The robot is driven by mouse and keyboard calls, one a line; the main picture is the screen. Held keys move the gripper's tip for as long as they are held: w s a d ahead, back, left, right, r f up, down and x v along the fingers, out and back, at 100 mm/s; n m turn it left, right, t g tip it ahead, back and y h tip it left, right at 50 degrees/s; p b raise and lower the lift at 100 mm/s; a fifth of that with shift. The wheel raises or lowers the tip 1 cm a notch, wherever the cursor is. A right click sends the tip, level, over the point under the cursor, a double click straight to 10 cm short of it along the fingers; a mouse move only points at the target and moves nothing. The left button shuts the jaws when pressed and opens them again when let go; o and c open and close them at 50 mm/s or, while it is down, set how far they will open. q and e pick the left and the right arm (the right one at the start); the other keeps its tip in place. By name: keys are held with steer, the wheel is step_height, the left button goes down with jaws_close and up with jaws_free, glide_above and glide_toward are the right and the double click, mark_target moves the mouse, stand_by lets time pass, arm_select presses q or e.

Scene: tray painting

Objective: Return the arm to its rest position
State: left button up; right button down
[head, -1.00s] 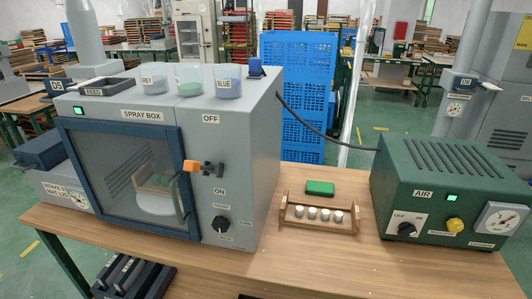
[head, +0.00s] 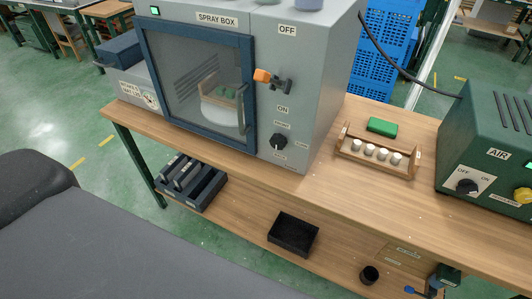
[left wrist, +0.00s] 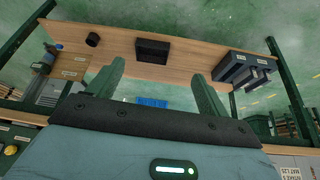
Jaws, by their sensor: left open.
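My left gripper (left wrist: 157,72) shows in the left wrist view, its two dark green fingers spread apart with nothing between them. It appears clear of the table; the lower shelf (left wrist: 195,62) shows beyond the fingers. In the head view a large dark grey part of my own body fills the lower left, and no gripper fingers show there. My right gripper is in neither view.
The spray box (head: 306,100), door shut, stands on the wooden table beside a small rack (head: 375,167) of white-topped pieces, a green block (head: 382,125) and the green air unit (head: 485,165). The lower shelf holds a black tray (head: 293,233), a dark cup (head: 369,274) and a slotted holder (head: 190,183).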

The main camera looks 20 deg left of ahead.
arm_select(q)
steer(key=shift+w+d+f+t+h, duration=0.15)
steer(key=shift+w+d+f+t, duration=0.1)
steer(key=shift+f+t, duration=0.4)
steer(key=shift+w+d+f+t+h, duration=0.15)
steer(key=shift+w+f+t+h, duration=0.1)
steer(key=shift+f+t, duration=0.4)
steer(key=shift+w+d+f+t+h, duration=0.1)
steer(key=shift+w+d+f+t, duration=0.15)
steer(key=shift+f+t, duration=0.4)
